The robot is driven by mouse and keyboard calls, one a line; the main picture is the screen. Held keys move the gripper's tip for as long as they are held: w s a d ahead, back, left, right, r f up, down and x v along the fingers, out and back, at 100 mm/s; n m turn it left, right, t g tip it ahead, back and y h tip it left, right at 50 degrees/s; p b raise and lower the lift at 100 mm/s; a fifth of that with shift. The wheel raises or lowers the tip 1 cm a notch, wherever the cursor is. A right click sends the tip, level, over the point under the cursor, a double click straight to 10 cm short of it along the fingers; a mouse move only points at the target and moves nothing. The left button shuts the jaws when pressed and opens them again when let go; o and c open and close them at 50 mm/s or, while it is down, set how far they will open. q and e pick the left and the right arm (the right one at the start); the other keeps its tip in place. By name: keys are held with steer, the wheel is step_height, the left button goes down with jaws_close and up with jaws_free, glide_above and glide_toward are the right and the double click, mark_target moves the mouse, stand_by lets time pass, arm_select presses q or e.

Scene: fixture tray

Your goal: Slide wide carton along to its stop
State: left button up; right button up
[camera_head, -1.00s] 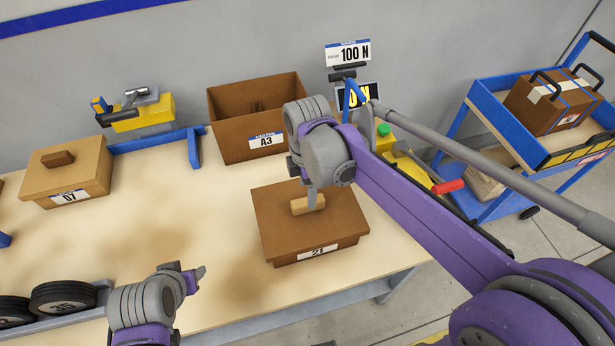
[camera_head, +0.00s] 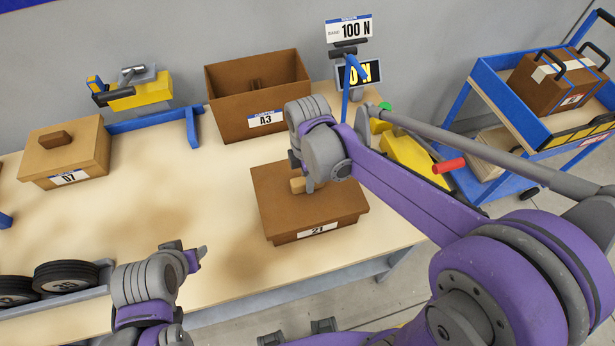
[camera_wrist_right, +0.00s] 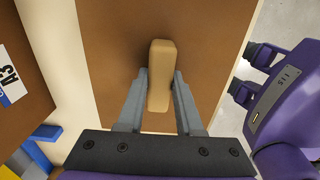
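The wide carton (camera_head: 290,215) is brown, carries a "21" label and lies flat near the table's right front edge. A pale wooden handle (camera_wrist_right: 160,75) stands up from its lid. My right gripper (camera_wrist_right: 161,72) is over the carton with one finger on each side of the handle. The fingers look open, with a thin gap at the right one; the head view partly hides the handle behind this gripper (camera_head: 308,185). My left gripper (camera_head: 195,256) is above the front of the table, away from the carton; its fingers are too small to judge.
An open brown box (camera_head: 225,125) labelled A3 stands behind the carton. The table's middle is clear.

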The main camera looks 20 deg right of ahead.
jaws_close()
steer(key=d, duration=1.4)
steer(key=shift+w+b, duration=0.25)
steer(key=shift+b, duration=0.05)
stand_by(0.7)
steer(key=shift+d, duration=0.15)
steer(key=shift+d, duration=0.3)
steer(key=o, duration=0.8)
jaws_free()
